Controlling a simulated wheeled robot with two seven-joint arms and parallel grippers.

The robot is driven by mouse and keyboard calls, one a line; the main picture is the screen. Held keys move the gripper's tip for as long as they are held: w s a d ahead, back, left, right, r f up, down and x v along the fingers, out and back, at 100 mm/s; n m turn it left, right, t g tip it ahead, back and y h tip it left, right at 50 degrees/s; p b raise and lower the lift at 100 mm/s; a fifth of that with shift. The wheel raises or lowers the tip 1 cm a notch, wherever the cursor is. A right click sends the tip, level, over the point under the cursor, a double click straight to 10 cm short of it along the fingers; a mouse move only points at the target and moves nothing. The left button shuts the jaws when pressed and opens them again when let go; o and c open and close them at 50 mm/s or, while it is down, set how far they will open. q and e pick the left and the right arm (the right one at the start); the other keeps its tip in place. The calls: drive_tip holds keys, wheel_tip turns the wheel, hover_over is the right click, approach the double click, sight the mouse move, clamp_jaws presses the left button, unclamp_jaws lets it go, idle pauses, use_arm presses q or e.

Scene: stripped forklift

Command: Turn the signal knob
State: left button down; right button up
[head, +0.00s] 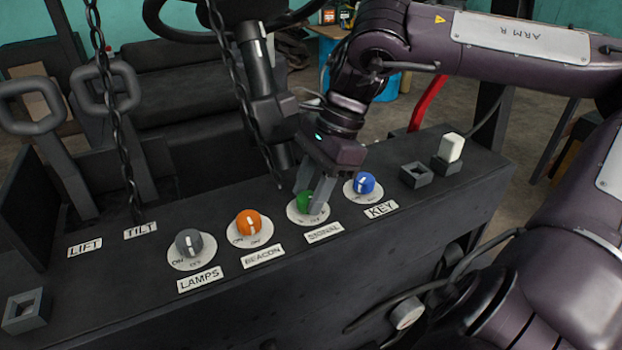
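The signal knob (303,202) is green and sits on a round white dial above the SIGNAL label (323,233) on the dark panel. My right gripper (309,197) points down at it from above. Its two fingers are apart, one on each side of the knob, and the right finger covers part of the knob and dial. I cannot tell whether the fingers press on the knob. The knob's pointer mark is hidden. My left gripper is out of view.
The blue key knob (363,184) is close on the right, the orange beacon knob (249,224) on the left, then the grey lamps knob (189,243). A black chain (238,90) hangs left of my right gripper, near the steering column (257,75).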

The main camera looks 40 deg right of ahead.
drive_tip(key=o, duration=0.4)
drive_tip(key=shift+d+r, duration=0.2)
drive_tip(key=shift+r, duration=0.05)
drive_tip(key=b+v, duration=0.1)
drive_tip(key=v, duration=0.6)
drive_tip(key=shift+r+b, duration=0.15)
drive_tip(key=shift+b, duration=0.15)
